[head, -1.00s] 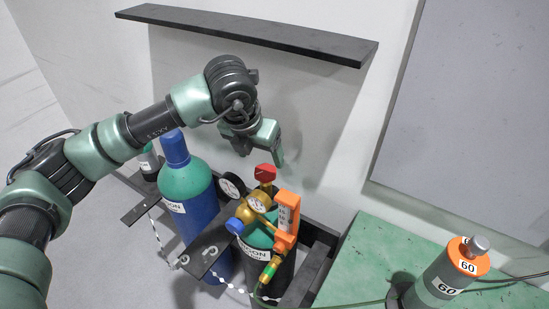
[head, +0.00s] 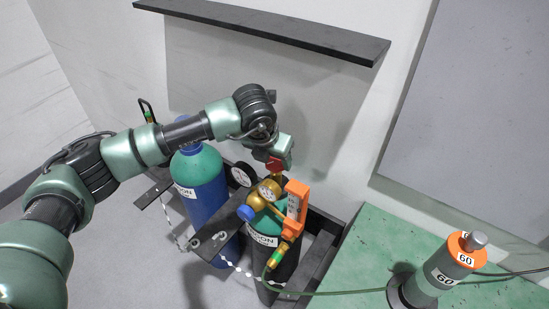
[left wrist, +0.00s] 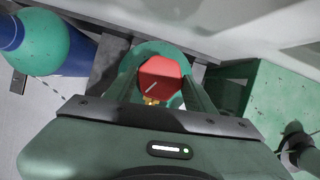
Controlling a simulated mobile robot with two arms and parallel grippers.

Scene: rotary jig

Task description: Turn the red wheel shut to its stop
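The red wheel (head: 274,164) tops the brass valve of the dark cylinder with the green shoulder (head: 262,250). In the left wrist view the wheel (left wrist: 160,80) is a red faceted knob with a pale line on its top. My left gripper (head: 277,158) is directly over the wheel, pointing down, and partly covers it in the head view. In the left wrist view its two fingers (left wrist: 161,85) stand open, one on each side of the wheel. I cannot tell whether they touch it. My right gripper is in neither view.
A gauge (head: 268,190), an orange flowmeter (head: 295,205) and a blue knob (head: 245,213) crowd the valve. A blue cylinder (head: 207,200) stands to the left. A black shelf (head: 270,32) is on the wall above. A green table (head: 365,255) with a grey-orange canister (head: 440,272) is at right.

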